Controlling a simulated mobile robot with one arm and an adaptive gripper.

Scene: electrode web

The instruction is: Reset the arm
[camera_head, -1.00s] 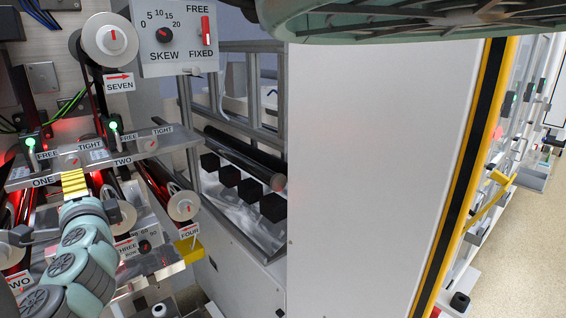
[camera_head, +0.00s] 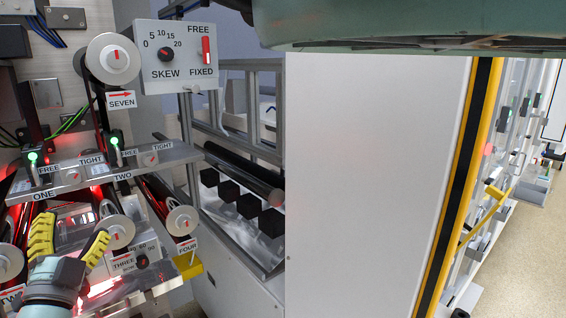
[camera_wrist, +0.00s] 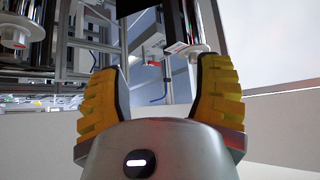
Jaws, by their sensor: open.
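My arm shows at the lower left of the head view, and a large grey-green part of it crosses the top. My gripper (camera_head: 70,242) has yellow ridged fingers spread apart, with nothing between them. It is in front of the machine's rollers, below the shelf with the ONE and TWO labels. The wrist view shows the same open gripper (camera_wrist: 158,95), its two yellow fingers wide apart. Through the gap I see a hanging blue cable and metal framework, all apart from the fingers.
The skew panel (camera_head: 176,55) stands above the labelled shelf (camera_head: 105,168). Roller FOUR (camera_head: 182,221) and the THREE knob (camera_head: 142,261) are right of my gripper. A big white cabinet (camera_head: 375,170) with a yellow-black edge fills the middle. Open floor (camera_head: 515,240) lies far right.

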